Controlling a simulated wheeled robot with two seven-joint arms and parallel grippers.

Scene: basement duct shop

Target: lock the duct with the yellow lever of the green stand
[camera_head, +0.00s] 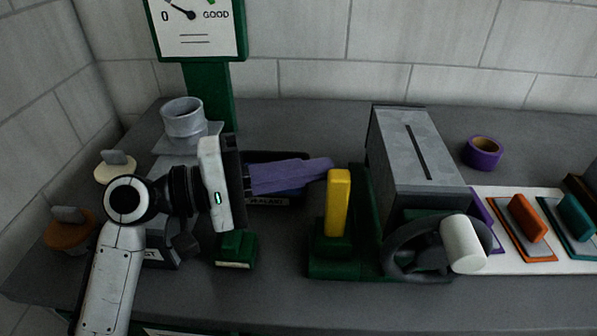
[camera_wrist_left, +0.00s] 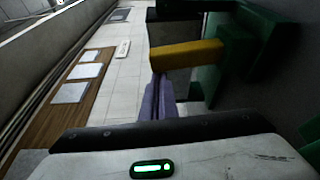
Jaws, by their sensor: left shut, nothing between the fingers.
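The yellow lever (camera_head: 338,203) stands upright on the green stand (camera_head: 345,268), at the left side of the grey box-shaped duct (camera_head: 412,150) with a dark slot on top. My left gripper (camera_head: 328,166) reaches in from the left, its purple fingers shut and empty. Its fingertips are close to the lever's upper end; I cannot tell whether they touch. In the left wrist view the lever (camera_wrist_left: 187,54) lies across just beyond the purple fingertips (camera_wrist_left: 157,90), joined to the green stand (camera_wrist_left: 235,55). My right gripper is not in view.
A black handwheel with a white knob (camera_head: 463,243) is at the duct's front. A green gauge post (camera_head: 208,95) and a grey pipe collar (camera_head: 184,118) stand at the back left. A purple tape roll (camera_head: 482,153) and coloured plates (camera_head: 527,218) lie to the right.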

